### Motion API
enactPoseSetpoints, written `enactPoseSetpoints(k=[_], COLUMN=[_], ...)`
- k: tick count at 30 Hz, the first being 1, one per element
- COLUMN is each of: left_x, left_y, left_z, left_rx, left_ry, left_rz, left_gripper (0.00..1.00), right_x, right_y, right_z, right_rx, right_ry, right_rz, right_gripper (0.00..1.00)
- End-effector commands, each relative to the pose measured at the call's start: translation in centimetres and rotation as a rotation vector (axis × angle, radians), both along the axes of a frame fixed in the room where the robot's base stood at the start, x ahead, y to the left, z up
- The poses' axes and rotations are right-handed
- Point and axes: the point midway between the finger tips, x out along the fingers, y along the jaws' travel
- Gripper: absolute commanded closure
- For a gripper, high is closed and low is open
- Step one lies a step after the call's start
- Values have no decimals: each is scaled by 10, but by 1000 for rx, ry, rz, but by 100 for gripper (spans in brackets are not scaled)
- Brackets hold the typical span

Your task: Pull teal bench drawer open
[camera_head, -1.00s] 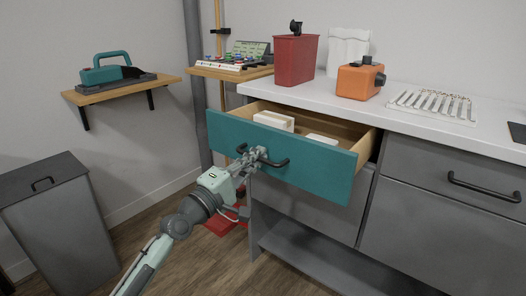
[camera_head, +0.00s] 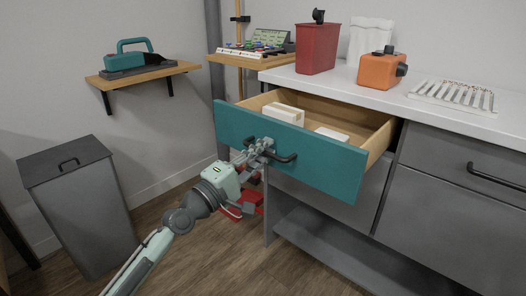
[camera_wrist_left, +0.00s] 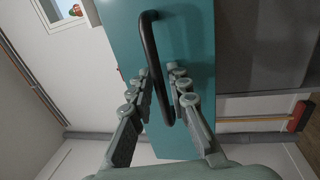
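The teal drawer (camera_head: 290,155) of the bench stands well open, with its wooden inside and pale blocks showing. Its black handle (camera_head: 288,158) is on the teal front. My left gripper (camera_head: 262,148) is at the left part of this handle. In the left wrist view, the fingers (camera_wrist_left: 160,82) lie on both sides of the black handle bar (camera_wrist_left: 151,45), close against it; exact contact is hard to see. My right gripper is in neither view.
The white countertop (camera_head: 370,100) holds a red canister (camera_head: 316,48), an orange box (camera_head: 380,72) and a tray of tools (camera_head: 453,96). A grey bin (camera_head: 85,205) stands at left, below a wall shelf (camera_head: 150,73).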

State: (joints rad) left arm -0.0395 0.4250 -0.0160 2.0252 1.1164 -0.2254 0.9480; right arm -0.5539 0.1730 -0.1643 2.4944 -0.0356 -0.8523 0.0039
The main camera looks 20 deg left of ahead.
Motion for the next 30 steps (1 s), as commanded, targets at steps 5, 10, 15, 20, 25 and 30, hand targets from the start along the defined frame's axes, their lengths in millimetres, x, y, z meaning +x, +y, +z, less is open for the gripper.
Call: enactPoseSetpoints(k=[5,10,15,20,25,30], left_x=[0,-5,-30,-61,-84,-102], left_y=[0,2,11,21,29,38], left_z=[0,-1,-8,-14,-19,-22], left_rx=[1,3,7,10,8,5], left_ry=[0,0,4,7,6,6], left_rz=[0,1,-1,-4,-4,2], left_gripper=[82,82,82,82,82,82], right_x=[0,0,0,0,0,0], right_y=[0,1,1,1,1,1], right_z=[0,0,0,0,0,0], right_rx=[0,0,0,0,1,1], right_ry=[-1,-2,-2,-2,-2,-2], right_rz=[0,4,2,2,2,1], right_gripper=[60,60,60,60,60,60])
